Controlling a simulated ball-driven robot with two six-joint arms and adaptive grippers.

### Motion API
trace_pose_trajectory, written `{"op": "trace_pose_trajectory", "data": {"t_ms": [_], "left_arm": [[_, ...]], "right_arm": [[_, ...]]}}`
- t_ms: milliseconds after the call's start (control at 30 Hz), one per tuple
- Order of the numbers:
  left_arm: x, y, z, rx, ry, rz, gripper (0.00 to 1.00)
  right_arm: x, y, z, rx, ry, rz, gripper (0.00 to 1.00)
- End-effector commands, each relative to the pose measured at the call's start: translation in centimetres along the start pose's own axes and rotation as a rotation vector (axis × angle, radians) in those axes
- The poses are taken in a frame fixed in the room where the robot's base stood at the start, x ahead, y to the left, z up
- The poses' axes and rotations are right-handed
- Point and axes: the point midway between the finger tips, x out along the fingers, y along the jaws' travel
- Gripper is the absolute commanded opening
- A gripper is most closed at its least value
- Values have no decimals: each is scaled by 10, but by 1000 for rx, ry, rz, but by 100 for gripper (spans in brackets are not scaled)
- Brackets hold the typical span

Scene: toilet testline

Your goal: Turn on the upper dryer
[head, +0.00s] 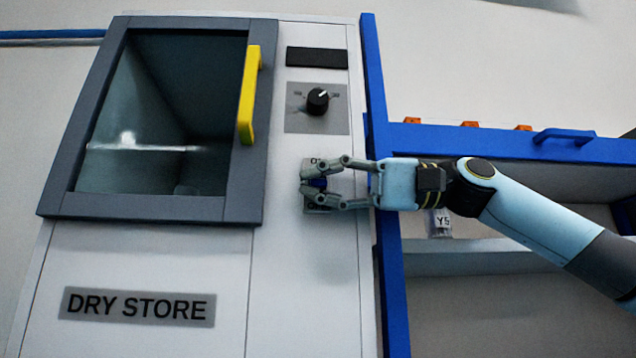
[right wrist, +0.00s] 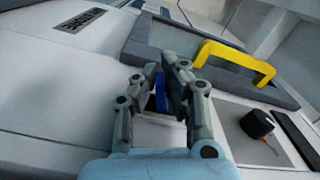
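The dryer (head: 150,255) is a white cabinet marked DRY STORE, with a grey-framed window door and a yellow handle (head: 248,95). On its right panel a black rotary knob (head: 317,100) sits on a grey plate. Below it is a small blue switch (head: 317,184) on another grey plate, partly hidden by my right gripper (head: 312,184). The fingers stand partly open, one above and one below the blue switch. In the right wrist view the blue switch (right wrist: 160,92) shows between the fingers; whether they touch it is unclear. My left gripper is not in view.
A black display strip (head: 317,57) is above the knob. To the right stands a blue-framed shelf (head: 480,142) with orange pieces on top and a bottle labelled Y5 (head: 440,222) behind my right arm. The panel below the switch is clear.

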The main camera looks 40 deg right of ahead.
Motion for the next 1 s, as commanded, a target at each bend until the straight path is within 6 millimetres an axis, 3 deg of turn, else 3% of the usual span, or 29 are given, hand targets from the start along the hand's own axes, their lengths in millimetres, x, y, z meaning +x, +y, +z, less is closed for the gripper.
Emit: {"op": "trace_pose_trajectory", "data": {"t_ms": [600,1000], "left_arm": [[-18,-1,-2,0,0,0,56],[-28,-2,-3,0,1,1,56]], "right_arm": [[0,-16,-4,550,-4,6,0],[0,-21,-8,798,-3,4,0]]}}
